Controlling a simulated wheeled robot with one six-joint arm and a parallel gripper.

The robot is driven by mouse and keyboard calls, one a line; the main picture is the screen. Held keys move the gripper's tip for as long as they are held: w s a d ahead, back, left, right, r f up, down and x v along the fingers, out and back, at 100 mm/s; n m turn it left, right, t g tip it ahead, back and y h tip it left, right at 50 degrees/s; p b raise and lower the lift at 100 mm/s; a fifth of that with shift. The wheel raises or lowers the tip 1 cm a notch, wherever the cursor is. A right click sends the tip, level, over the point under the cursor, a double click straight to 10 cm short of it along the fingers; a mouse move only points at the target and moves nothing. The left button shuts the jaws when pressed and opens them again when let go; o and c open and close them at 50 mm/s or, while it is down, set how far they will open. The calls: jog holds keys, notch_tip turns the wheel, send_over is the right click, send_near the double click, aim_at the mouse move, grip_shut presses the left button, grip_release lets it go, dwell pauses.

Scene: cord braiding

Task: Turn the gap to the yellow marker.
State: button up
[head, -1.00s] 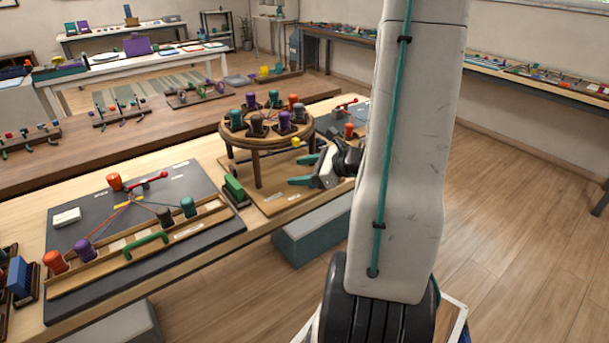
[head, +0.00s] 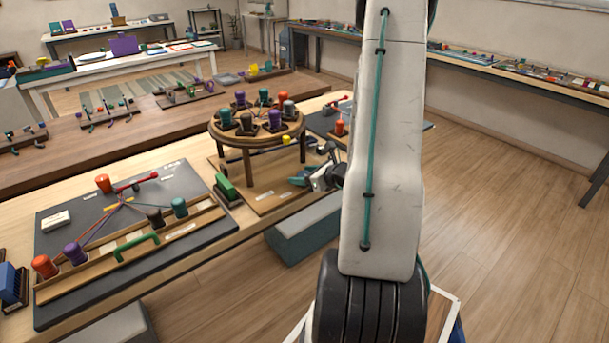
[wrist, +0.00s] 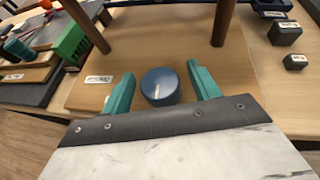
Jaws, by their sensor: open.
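A round wooden stand (head: 256,134) on legs carries several coloured bobbins in a ring on its top. A small yellow marker (head: 285,141) sits at the stand's front right rim. I cannot clearly make out which space between the bobbins is the gap. A dark blue round knob (wrist: 161,90) with a white pointer line is on the wooden base board below the stand. My gripper (wrist: 160,74) is open, with one teal finger on each side of the knob. Small spaces show between fingers and knob. In the head view my gripper (head: 308,179) is low beside the stand, partly hidden by my arm.
A green block (head: 226,188) stands left of the base board. Further left is a dark board (head: 190,240) with cords, bobbins and a green handle. Stand legs rise just beyond the knob. Small dark blocks (wrist: 285,33) lie at right in the wrist view.

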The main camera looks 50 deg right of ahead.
jog(key=c, duration=1)
jog(key=shift+d+n+y, duration=0.1)
jog(key=shift+n+y, duration=0.2)
jog(key=n+g+y, duration=0.1)
jog(key=n+y, duration=0.2)
jog(key=y, duration=0.1)
jog(key=shift+n, duration=0.3)
jog(key=n+g+y, duration=0.1)
jog(key=n+y, duration=0.1)
jog(key=n+g+y, duration=0.2)
jog(key=n+y, duration=0.1)
jog(key=shift+w+n+g+y, duration=0.1)
jog(key=shift+n+g+y, duration=0.2)
jog(key=n+g+y, duration=0.2)
jog(key=n+g, duration=0.2)
jog(key=shift+y, duration=0.3)
jog(key=shift+r+n+g+y, duration=0.1)
jog(key=shift+n+g+y, duration=0.3)
jog(key=shift+n+g, duration=2.3)
jog(key=shift+g, duration=0.4)
